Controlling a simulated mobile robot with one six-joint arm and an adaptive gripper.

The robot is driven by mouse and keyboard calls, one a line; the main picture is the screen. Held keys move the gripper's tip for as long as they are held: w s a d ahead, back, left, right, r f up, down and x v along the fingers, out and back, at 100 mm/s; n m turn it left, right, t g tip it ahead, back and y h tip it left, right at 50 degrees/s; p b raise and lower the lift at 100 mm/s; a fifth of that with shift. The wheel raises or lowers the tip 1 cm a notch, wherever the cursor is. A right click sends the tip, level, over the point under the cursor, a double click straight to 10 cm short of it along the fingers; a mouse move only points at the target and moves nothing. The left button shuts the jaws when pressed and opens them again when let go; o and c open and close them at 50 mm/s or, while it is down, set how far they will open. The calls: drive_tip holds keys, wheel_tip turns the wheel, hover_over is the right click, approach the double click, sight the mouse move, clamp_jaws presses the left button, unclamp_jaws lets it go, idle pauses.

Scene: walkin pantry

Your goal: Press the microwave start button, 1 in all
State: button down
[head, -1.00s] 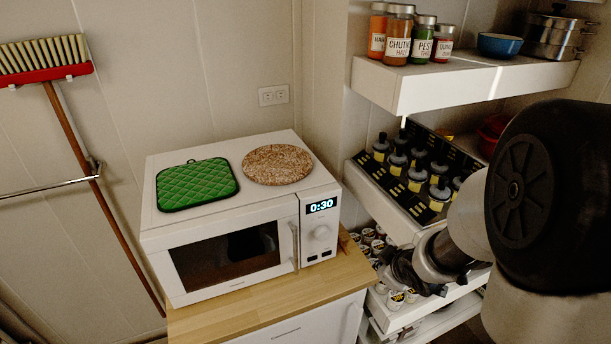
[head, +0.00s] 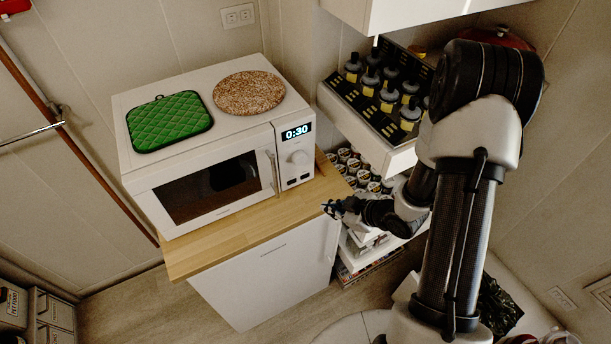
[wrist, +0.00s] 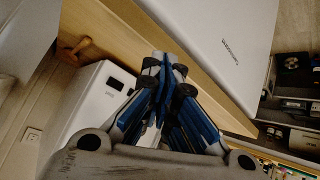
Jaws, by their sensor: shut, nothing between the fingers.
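The white microwave (head: 215,165) stands on a wooden counter, its display (head: 297,132) reading 0:30. Below its round knob (head: 299,158) are two small dark buttons (head: 297,180) at the bottom of the control panel; I cannot tell which one is start. My gripper (head: 330,208) is in front of and below that panel, to its right, near the counter's front edge and apart from the microwave. In the wrist view my gripper (wrist: 166,75) is shut and empty. A white box with a dark patch beside it seems to be the microwave (wrist: 92,105), partly hidden by the fingers.
A green quilted pad (head: 169,121) and a round cork mat (head: 248,92) lie on the microwave. The wooden counter (head: 240,239) tops a white cabinet (head: 272,275). Shelves with a rack of bottles (head: 384,90) and several jars (head: 358,168) stand close on the right.

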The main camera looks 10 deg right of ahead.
sight(305, 176)
drive_tip(key=shift+w, duration=0.15)
drive_tip(key=shift+w+a+p, duration=0.2)
drive_tip(key=shift+w+a, duration=0.25)
drive_tip(key=shift+w, duration=0.9)
drive_tip(key=shift+w+a+p, duration=0.2)
drive_tip(key=shift+w+a, duration=0.25)
drive_tip(key=shift+w, duration=0.9)
drive_tip(key=shift+w+a+p, duration=0.2)
drive_tip(key=shift+w+a, duration=0.25)
drive_tip(key=shift+w, duration=0.9)
drive_tip(key=shift+w, duration=0.15)
drive_tip(key=shift+w+a, duration=0.15)
drive_tip(key=shift+w, duration=0.15)
